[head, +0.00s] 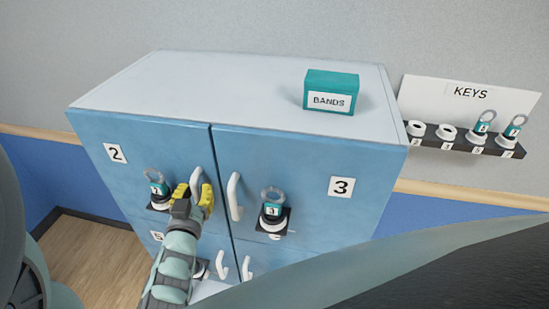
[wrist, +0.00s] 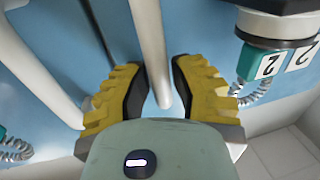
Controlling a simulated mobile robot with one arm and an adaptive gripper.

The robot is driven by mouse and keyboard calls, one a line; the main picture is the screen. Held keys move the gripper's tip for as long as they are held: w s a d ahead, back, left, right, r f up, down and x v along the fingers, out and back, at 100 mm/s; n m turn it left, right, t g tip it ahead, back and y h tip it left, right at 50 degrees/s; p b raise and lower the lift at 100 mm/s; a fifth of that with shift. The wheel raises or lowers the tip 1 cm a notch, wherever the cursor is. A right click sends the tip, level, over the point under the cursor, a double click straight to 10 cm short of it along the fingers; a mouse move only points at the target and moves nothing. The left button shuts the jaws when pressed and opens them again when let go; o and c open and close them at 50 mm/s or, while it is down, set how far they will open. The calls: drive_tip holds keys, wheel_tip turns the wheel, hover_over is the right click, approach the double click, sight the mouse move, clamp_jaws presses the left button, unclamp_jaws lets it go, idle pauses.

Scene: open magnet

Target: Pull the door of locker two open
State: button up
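The door of locker 2 (head: 135,180) is blue and looks shut, flush with the door beside it. A key with a teal tag marked 2 (head: 158,188) is in its lock; it also shows in the wrist view (wrist: 268,64). The white door handle (head: 196,181) is upright near the door's right edge. My gripper (head: 194,198) is at this handle. In the wrist view my gripper (wrist: 160,85) has its yellow fingers apart, one on each side of the handle (wrist: 152,45), with narrow gaps; it looks open. Its wrist hides part of the door below.
Locker 3's door (head: 310,180) is close on the right, with its own handle (head: 235,197) and key (head: 271,210). More handles (head: 221,266) are below. A teal BANDS box (head: 331,92) stands on top. A key rack (head: 465,140) is on the right wall.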

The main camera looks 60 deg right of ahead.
clamp_jaws()
drive_tip(key=shift+a, duration=0.1)
